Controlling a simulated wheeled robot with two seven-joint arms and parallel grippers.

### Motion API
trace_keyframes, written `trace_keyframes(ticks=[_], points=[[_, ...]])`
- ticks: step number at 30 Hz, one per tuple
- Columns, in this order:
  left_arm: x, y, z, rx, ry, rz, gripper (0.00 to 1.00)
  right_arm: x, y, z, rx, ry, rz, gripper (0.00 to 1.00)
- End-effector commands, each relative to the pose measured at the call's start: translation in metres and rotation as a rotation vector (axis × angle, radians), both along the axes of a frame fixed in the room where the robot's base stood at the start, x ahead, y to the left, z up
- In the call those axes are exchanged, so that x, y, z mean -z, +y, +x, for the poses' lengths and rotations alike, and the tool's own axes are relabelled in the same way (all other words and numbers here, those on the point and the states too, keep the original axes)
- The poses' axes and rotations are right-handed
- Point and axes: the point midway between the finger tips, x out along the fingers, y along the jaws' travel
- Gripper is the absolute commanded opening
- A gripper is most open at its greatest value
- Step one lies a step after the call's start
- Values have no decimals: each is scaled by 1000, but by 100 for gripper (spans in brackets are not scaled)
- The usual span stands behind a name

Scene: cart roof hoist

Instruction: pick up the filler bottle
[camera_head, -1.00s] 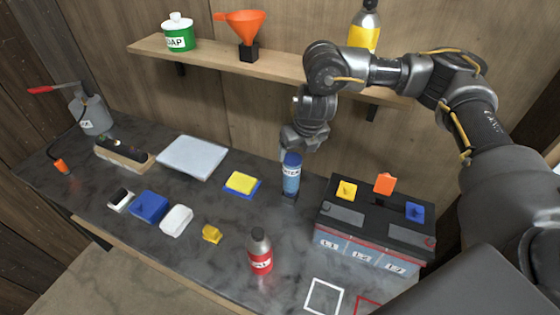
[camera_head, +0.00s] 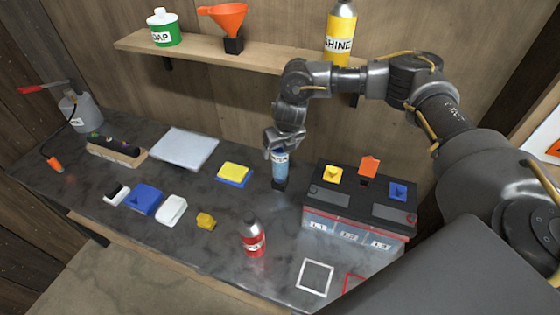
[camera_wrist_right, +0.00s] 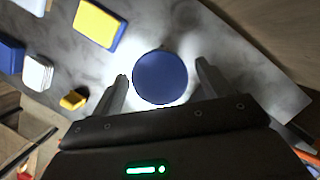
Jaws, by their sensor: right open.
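The filler bottle (camera_head: 280,166) appears to be the blue bottle with a pale label, standing upright on a small black base on the dark counter, left of the battery. Its round blue cap (camera_wrist_right: 160,78) fills the middle of the right wrist view. My right gripper (camera_head: 279,149) is open and points down at the bottle's top, hiding the cap in the head view. In the wrist view its two fingers stand on either side of the cap, with gaps showing. My left gripper is not in view.
The battery (camera_head: 360,207) with coloured caps stands close on the right. A red bottle (camera_head: 252,240) stands in front. A yellow sponge on a blue pad (camera_head: 233,173) lies to the left. Above, a wall shelf (camera_head: 200,52) holds a green can, an orange funnel and a yellow bottle.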

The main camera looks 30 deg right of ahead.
Motion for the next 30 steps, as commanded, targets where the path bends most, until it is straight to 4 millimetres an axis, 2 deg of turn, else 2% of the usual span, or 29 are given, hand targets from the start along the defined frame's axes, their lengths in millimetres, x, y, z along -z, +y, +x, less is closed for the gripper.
trace_keyframes(ticks=[1,3,7,16,30], points=[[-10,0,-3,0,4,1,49,4,0,1,2,5,-2,78],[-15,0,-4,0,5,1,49,14,-1,5,2,4,-3,78],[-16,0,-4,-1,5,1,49,30,-1,9,1,3,-2,78],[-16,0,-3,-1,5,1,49,36,-1,11,1,1,-1,78],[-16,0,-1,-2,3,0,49,34,-1,11,1,-1,-1,19]])
